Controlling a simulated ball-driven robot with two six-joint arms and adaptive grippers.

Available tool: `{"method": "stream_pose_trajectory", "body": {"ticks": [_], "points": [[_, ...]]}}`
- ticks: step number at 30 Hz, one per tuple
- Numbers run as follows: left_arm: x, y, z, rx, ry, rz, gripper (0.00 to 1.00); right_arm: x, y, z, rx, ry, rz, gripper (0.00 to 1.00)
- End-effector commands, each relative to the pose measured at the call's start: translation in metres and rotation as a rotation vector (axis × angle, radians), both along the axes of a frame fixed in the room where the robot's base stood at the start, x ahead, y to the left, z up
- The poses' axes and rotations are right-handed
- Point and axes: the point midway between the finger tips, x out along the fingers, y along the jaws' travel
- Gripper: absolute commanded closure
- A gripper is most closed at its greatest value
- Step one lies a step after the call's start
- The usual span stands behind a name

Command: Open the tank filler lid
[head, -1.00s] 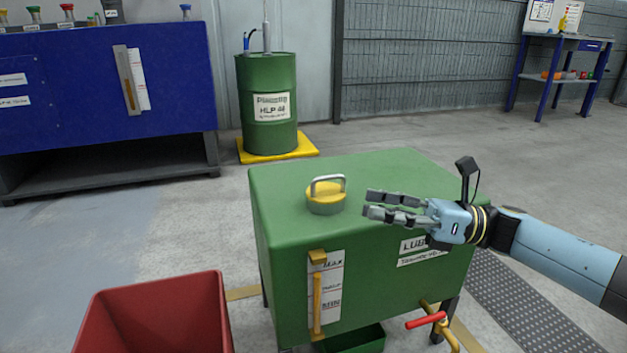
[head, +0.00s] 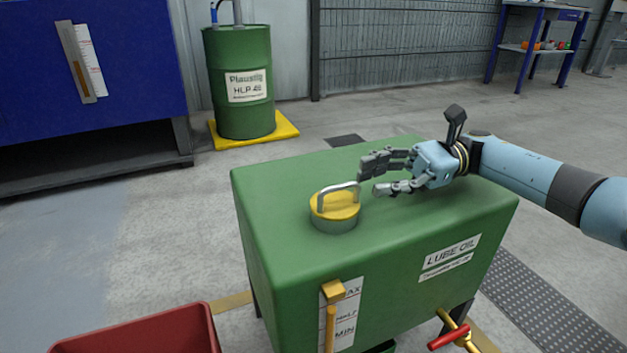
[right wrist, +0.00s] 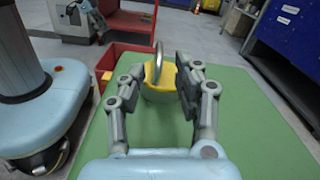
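The green lube oil tank (head: 400,240) stands in front of me. Its filler lid (head: 336,208), yellow with a metal loop handle, sits shut on the tank's top. The lid also shows in the right wrist view (right wrist: 158,77), between and beyond the fingertips. My right gripper (head: 370,176) is open and empty above the tank top, just right of the lid, its fingers pointing at the handle. In the right wrist view the fingers (right wrist: 158,85) stand on either side of the lid; whether they touch it I cannot tell. My left gripper is not in view.
A red bin (head: 140,335) stands on the floor at the front left. A gold sight gauge (head: 331,325) and a red-handled tap (head: 449,337) are on the tank's front. A green drum (head: 240,100) and a blue cabinet (head: 120,50) stand behind.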

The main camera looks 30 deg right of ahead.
Motion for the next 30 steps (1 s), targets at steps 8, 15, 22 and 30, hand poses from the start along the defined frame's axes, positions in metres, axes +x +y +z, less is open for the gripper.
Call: {"method": "stream_pose_trajectory", "body": {"ticks": [8,15,22,30], "points": [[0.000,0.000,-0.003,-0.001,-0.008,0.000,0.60,0.002,0.054,0.000,0.005,-0.001,0.001,0.68],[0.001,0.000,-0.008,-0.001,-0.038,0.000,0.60,0.005,0.090,0.000,0.003,0.001,-0.001,0.68],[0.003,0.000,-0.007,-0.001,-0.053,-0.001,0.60,0.006,0.099,0.000,0.001,0.001,-0.002,0.68],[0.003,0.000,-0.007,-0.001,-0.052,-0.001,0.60,0.006,0.098,0.000,0.001,0.001,-0.002,0.81]]}}
